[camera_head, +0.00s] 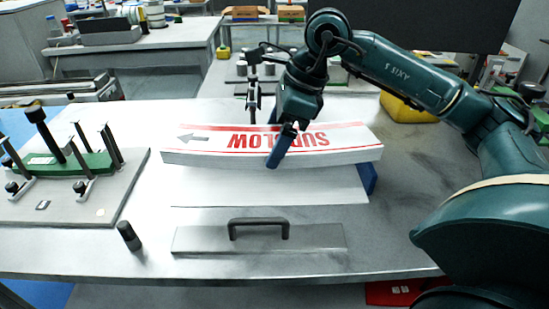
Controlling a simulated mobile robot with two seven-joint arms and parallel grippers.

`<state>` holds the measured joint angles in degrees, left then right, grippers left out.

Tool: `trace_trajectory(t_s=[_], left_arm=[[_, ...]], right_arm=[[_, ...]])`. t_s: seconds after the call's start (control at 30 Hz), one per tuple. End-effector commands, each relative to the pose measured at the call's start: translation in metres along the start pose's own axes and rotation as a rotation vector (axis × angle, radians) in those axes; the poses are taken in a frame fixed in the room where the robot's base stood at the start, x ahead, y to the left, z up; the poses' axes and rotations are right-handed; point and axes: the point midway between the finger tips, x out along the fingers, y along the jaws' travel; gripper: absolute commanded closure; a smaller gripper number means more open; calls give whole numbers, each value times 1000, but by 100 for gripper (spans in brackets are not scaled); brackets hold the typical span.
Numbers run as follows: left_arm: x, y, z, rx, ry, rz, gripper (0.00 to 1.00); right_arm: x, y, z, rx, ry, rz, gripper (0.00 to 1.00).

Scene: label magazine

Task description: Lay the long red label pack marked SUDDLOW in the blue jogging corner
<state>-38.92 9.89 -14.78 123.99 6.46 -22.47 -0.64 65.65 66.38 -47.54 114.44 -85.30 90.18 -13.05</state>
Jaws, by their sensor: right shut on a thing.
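The long label pack (215,144) is white with red edge stripes, a grey arrow and SUDDLOW in red, upside down in this view. My right gripper (281,150) is shut across its middle, one blue finger showing on the near side. The pack lies crosswise, slightly bowed, and appears held above the table. A blue piece (369,179), which looks like part of the jogging corner, shows below the pack's right end; the rest is hidden behind the pack. A pale flat surface (270,192) lies under the pack's front edge. My left gripper is out of view.
A flat metal bar with a black handle (259,237) lies in front of the pack. A small black cylinder (129,236) stands to its left. A green fixture with upright posts (78,165) sits on a grey plate at left. Bare table shows at front right.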

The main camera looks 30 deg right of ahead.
Motion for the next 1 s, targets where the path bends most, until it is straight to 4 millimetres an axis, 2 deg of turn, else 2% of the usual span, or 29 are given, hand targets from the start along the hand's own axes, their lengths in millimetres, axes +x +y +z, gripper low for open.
trace_trajectory(t_s=[0.37, 1.0], left_arm=[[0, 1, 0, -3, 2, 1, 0], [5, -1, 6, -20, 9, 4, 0]], right_arm=[[36, -1, -15, 0, -3, -4, 55], [48, -1, -19, -1, -4, -3, 55]])
